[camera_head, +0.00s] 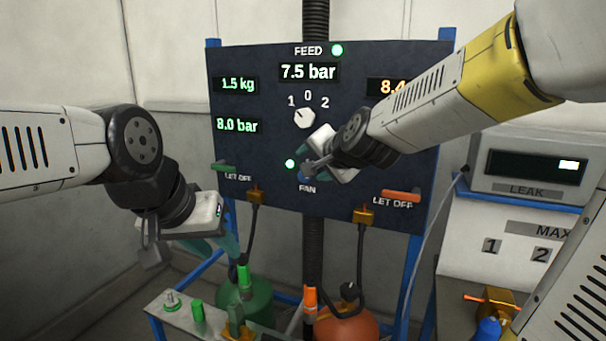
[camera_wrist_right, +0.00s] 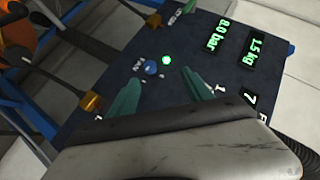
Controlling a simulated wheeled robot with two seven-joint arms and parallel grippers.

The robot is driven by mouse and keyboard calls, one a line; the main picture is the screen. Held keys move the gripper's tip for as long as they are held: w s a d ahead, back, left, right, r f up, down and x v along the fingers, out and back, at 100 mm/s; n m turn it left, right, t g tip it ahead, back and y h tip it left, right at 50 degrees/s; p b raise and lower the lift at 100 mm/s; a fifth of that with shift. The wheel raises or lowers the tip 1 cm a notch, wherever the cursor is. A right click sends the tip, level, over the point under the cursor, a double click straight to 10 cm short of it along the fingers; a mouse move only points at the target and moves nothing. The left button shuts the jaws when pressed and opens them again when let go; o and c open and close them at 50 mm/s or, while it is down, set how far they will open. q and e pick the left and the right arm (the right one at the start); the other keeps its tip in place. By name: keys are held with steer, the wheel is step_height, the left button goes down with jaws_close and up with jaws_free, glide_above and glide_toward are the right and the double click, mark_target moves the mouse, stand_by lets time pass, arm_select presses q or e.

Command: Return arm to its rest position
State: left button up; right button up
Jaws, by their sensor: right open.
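My right arm (camera_head: 430,95) reaches in from the right, its wrist in front of the dark panel (camera_head: 260,65). My right gripper (camera_wrist_right: 163,82) is open and empty in the right wrist view, its two teal fingers apart and pointing at the panel. The blue FAN button (camera_wrist_right: 150,67) and a lit green lamp (camera_wrist_right: 166,60) show between and beyond the fingertips. In the head view the right fingers are largely hidden by the wrist. My left gripper (camera_head: 212,240) hangs at the left in front of the panel's lower left; its jaw opening is unclear.
The panel carries a dial (camera_head: 305,118), a green lever (camera_head: 222,167) and an orange lever (camera_head: 401,196). Below stand a green tank (camera_head: 258,300), an orange tank (camera_head: 345,328) and a narrow bench (camera_head: 175,325). A LEAK box (camera_head: 525,160) stands at the right.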

steer(key=s+d+f+n+g, duration=0.2)
steer(key=s+d, duration=0.2)
steer(key=s, duration=0.3)
steer(key=s+d+f+n+g+h, duration=0.1)
steer(key=s+d+f+n+g, duration=0.1)
steer(key=s, duration=0.6)
steer(key=s+d+f+n+g+h, duration=0.1)
steer(key=s+d+f+n, duration=0.2)
steer(key=s, duration=0.4)
steer(key=d+n, duration=0.1)
steer(key=d, duration=0.1)
steer(key=shift+s+d+g, duration=0.4)
